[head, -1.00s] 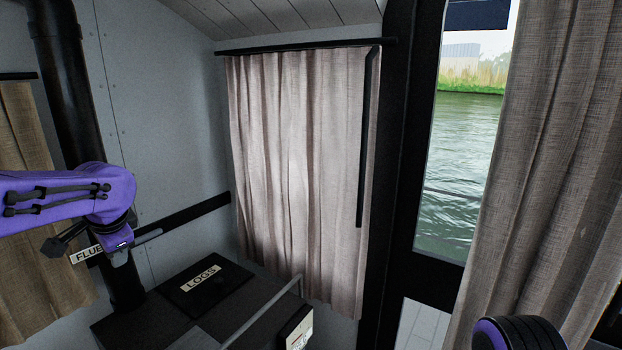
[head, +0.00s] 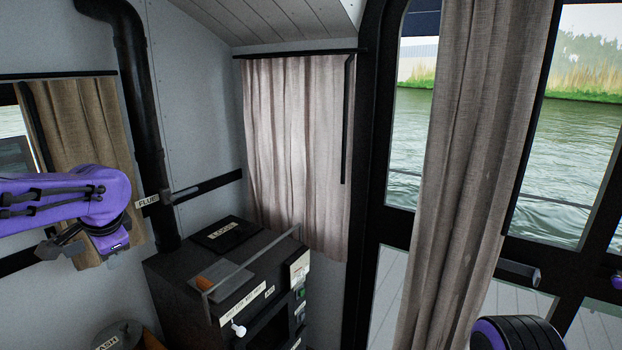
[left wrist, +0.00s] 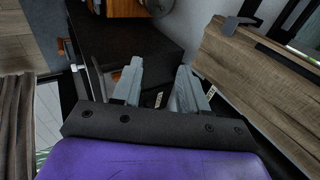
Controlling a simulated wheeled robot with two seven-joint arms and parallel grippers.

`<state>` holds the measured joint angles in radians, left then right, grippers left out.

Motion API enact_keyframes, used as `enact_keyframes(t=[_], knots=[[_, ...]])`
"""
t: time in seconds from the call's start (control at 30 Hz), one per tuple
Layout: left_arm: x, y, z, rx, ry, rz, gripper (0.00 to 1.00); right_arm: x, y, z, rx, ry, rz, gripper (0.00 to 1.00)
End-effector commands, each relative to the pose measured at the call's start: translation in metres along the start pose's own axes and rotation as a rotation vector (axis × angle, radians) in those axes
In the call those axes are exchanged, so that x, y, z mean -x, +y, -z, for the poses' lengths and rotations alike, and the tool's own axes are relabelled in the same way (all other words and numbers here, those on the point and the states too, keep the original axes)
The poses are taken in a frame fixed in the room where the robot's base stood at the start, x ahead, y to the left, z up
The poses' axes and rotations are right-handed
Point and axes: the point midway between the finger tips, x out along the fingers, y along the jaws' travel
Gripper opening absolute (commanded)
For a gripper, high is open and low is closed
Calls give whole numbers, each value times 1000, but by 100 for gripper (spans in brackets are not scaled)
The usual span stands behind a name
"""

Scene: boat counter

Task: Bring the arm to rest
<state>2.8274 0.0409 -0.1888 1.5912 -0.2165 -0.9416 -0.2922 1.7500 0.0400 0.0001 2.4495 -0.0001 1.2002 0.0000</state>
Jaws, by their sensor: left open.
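My left arm (head: 70,195) is purple and reaches in from the left in the head view. Its gripper (head: 60,247) hangs at the arm's end, in front of the wall and brown curtain at left, and looks empty. In the left wrist view the gripper (left wrist: 160,78) has its two grey fingers apart with nothing between them. A black and purple part of mine (head: 518,333) shows at the bottom right of the head view. My right gripper is not in view.
A black stove (head: 180,290) with a LOGS plate (head: 222,234) and a top rail stands right of the gripper. A black flue pipe (head: 150,130) rises behind it. Curtains (head: 298,150) and a glazed door are to the right. A round bin marked ASH (head: 108,340) sits below.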

Motion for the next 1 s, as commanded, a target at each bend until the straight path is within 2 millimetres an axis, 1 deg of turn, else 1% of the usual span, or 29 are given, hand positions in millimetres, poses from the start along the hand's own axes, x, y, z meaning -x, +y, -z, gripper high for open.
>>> enact_keyframes(t=[0.03,0.17,0.33,0.47,0.57,0.67,0.77,0.8,0.87,0.9,0.97,1.0], knots=[[0,0,1,12,7,2,43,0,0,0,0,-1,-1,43],[1,-4,17,81,88,22,43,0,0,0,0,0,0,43],[-1,-3,37,176,197,31,43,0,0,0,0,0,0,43],[-4,2,54,272,302,28,43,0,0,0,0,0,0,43],[-9,12,67,369,397,16,43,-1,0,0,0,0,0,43],[-28,34,80,481,484,-16,43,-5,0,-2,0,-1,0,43],[-62,72,86,626,558,-65,43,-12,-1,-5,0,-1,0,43],[-81,91,86,692,579,-88,43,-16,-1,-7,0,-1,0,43],[-111,126,80,795,598,-121,43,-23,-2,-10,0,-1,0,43],[-131,148,72,864,601,-138,43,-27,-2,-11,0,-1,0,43],[-159,183,57,958,594,-156,43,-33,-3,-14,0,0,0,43],[-176,205,45,1015,582,-164,43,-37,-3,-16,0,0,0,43]])
